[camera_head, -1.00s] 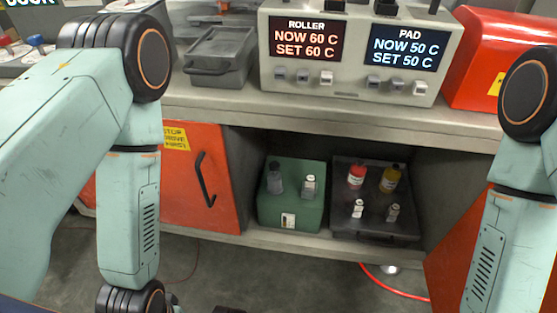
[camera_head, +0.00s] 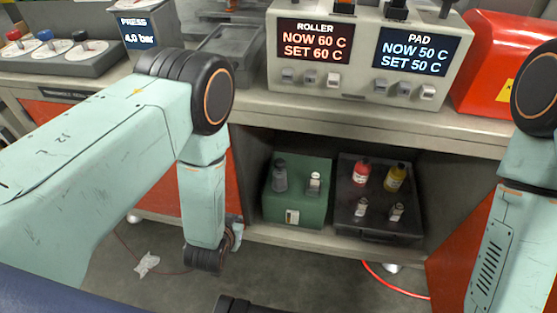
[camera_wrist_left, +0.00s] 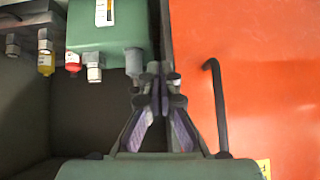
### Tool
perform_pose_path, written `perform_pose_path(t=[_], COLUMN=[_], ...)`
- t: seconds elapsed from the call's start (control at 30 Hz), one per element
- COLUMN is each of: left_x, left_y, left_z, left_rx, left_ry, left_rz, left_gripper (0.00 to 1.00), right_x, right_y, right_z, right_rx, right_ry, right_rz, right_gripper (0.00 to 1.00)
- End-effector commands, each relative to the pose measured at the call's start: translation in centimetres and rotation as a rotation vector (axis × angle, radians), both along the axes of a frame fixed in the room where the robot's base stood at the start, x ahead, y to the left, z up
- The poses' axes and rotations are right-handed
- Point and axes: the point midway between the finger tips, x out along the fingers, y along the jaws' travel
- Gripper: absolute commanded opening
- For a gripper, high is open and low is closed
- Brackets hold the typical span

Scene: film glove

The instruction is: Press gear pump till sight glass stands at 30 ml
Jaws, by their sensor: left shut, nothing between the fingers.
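The open shelf holds the green box (camera_head: 297,205) and a dark tray (camera_head: 375,228) with red and yellow bottles. Above stand the ROLLER/PAD display unit (camera_head: 366,60), a PRESS display (camera_head: 139,30) and a knob panel (camera_head: 60,55). A door handle (camera_wrist_left: 216,105) stands near my fingers.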

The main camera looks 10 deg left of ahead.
Motion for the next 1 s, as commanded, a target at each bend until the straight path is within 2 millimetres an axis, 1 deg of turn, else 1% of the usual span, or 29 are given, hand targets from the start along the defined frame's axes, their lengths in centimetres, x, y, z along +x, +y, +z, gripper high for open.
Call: perform_pose_path(t=[0.03,0.1,0.2,0.3,0.4,0.47,1.0], left_x=[2.9,6.3,9.6,11.4,12.2,12.4,12.4], left_y=[-1.5,-3.2,-5.2,-6.6,-7.2,-7.3,-7.3], left_z=[1.1,2.6,4.6,6.1,6.9,7.0,6.9], left_rx=[-0.006,-0.016,-0.034,-0.048,-0.055,-0.057,-0.057], left_ry=[-0.102,-0.234,-0.379,-0.474,-0.519,-0.529,-0.527], left_rz=[-0.012,-0.019,-0.023,-0.022,-0.020,-0.019,-0.019], left_gripper=[0.00,0.00,0.00,0.00,0.00,0.00,0.00], right_x=[0.0,0.0,0.0,0.0,0.0,0.0,0.0], right_y=[0.0,0.0,0.0,0.0,0.0,0.0,0.0], right_z=[0.5,0.8,1.1,1.2,1.3,1.3,1.2], right_rx=[0.000,0.000,0.000,0.000,0.000,0.000,0.000], right_ry=[0.000,0.000,0.000,0.000,0.000,0.000,0.000], right_rz=[0.000,0.000,0.000,0.000,0.000,0.000,0.000], right_gripper=[0.00,0.00,0.00,0.00,0.00,0.00,0.00])
